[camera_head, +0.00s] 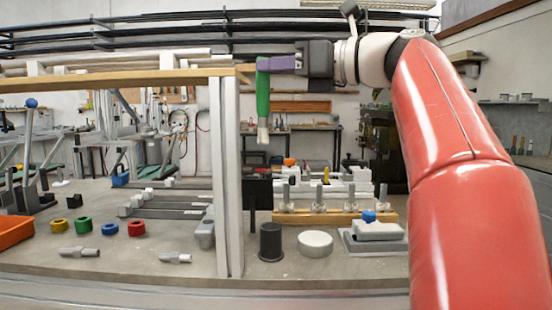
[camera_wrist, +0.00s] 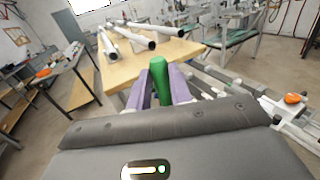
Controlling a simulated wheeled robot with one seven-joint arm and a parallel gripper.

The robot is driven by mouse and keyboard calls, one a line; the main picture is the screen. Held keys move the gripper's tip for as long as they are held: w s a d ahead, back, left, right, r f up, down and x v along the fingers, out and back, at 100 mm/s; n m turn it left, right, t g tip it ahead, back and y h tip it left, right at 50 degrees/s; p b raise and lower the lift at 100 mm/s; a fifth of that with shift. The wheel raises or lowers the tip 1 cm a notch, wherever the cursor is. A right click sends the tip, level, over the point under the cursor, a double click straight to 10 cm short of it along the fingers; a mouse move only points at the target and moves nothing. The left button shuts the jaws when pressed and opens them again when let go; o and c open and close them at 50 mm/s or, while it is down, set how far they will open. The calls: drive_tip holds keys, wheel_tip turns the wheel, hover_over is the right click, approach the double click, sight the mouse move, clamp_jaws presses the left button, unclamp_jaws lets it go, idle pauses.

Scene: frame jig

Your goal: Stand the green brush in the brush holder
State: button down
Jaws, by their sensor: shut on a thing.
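The green brush (camera_head: 263,95) hangs upright with its pale bristle end down, high above the bench. My gripper (camera_head: 264,66) is shut on the upper part of its green handle, with purple fingers on either side. In the wrist view, the green brush (camera_wrist: 159,82) stands between the purple fingers of my gripper (camera_wrist: 162,88). A dark upright cylinder (camera_head: 271,242), which looks like the brush holder, stands on the bench well below the brush and slightly to its right. Its inside cannot be made out.
A wooden shelf (camera_head: 120,79) bearing pipes ends just left of the brush, with a pale post (camera_head: 228,180) below. A white round disc (camera_head: 315,243) sits right of the dark cylinder. A wooden peg rack (camera_head: 335,217) stands behind; coloured rings lie left.

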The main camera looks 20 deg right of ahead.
wheel_tip(320, 180, down, 15)
drive_tip(key=b, duration=0.2)
drive_tip(key=shift+f+b, duration=0.2)
drive_tip(key=shift+b, duration=0.15)
drive_tip(key=c, duration=1.3)
unclamp_jaws()
drive_tip(key=shift+f, duration=0.1)
drive_tip(key=v, duration=1.2)
